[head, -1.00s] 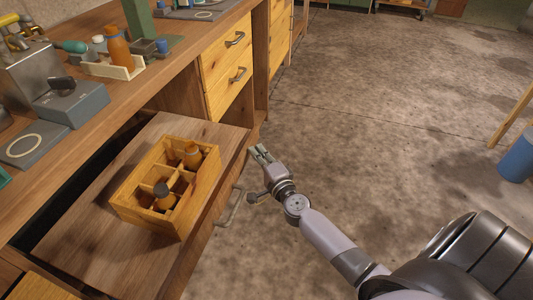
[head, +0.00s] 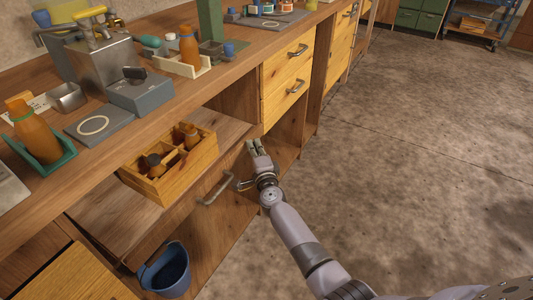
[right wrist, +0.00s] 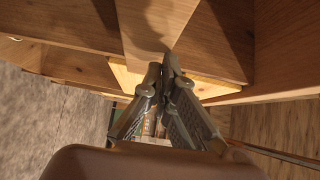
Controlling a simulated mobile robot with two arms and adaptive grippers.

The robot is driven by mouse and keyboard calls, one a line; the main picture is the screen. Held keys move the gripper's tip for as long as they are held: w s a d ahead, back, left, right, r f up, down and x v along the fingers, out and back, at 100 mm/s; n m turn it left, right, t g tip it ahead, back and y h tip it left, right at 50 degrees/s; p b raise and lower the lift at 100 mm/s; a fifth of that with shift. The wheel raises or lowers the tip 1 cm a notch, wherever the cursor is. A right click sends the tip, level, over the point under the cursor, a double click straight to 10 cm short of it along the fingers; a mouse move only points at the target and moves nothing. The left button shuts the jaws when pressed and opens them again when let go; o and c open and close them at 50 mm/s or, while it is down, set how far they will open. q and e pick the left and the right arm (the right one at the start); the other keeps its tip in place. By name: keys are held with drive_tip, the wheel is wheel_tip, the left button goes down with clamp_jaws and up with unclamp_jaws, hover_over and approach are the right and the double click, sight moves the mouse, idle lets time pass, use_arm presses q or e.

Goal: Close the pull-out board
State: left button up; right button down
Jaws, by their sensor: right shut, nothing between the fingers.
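The pull-out board (head: 115,215) is a brown wooden slab below the workbench top, and it sticks out past the bench's front edge. A light wooden crate (head: 185,180) with compartments and brown bottles stands on it, close to the bench edge. A metal handle (head: 216,188) shows at the board's front side. My right gripper (head: 254,146) is at the board's far right front corner, its fingers shut and empty; I cannot tell whether they touch it. The right wrist view shows the shut fingers (right wrist: 168,68) close to wooden surfaces. My left gripper is not in view.
A blue bucket (head: 168,272) is low beneath the board. Wooden drawers (head: 287,80) are farther along the bench. The bench top (head: 120,125) holds bottles, a grey scale and a metal still. The floor to the right is clear.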

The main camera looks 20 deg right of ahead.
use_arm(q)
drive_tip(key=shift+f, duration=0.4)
use_arm(e)
drive_tip(key=shift+w+a, duration=0.7)
drive_tip(key=shift+w, duration=0.1)
drive_tip(key=shift+r, duration=0.15)
